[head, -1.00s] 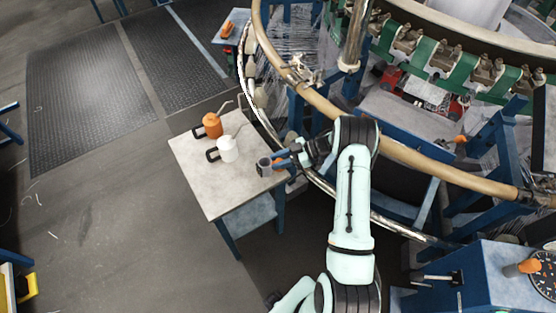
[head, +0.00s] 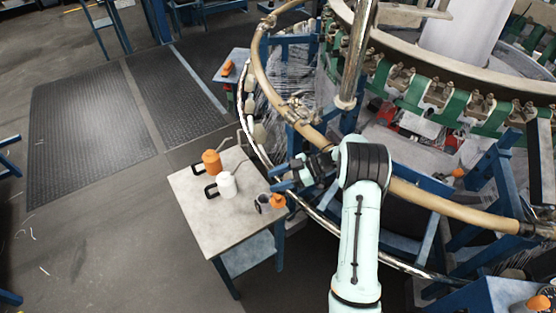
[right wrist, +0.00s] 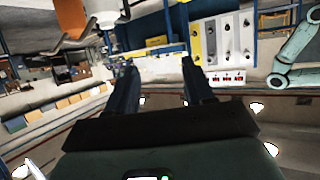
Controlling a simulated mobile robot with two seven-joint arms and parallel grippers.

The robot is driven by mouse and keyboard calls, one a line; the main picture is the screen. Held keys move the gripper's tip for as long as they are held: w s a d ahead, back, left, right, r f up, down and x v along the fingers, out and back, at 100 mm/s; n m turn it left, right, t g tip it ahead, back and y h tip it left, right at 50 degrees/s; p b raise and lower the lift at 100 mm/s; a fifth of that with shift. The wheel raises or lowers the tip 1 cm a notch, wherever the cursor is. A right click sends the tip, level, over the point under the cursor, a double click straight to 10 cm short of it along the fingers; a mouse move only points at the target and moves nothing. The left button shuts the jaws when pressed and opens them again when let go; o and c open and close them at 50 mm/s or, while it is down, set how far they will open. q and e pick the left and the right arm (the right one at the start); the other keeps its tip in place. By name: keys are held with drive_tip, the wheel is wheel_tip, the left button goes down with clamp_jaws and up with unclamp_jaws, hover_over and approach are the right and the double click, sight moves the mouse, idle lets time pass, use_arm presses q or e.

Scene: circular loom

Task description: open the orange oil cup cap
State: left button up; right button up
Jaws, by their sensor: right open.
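A small grey oil cup (head: 262,203) stands near the right corner of a small light-topped table (head: 215,220). Its orange cap (head: 278,201) sits at the cup's right side, and the cup's top looks dark and uncovered. My right gripper (head: 277,178) is open just above and behind the cup and cap, apart from them. In the right wrist view the two fingers (right wrist: 158,75) are spread with nothing between them. My left gripper is not in view.
An orange oil can (head: 211,162) and a white oil can (head: 227,186) stand on the table, left of the cup. The loom's tan ring (head: 430,202) runs close behind my right arm. The table's front part is clear.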

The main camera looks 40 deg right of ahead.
wheel_tip(320, 180, up, 10)
drive_tip(key=shift+f, duration=0.25)
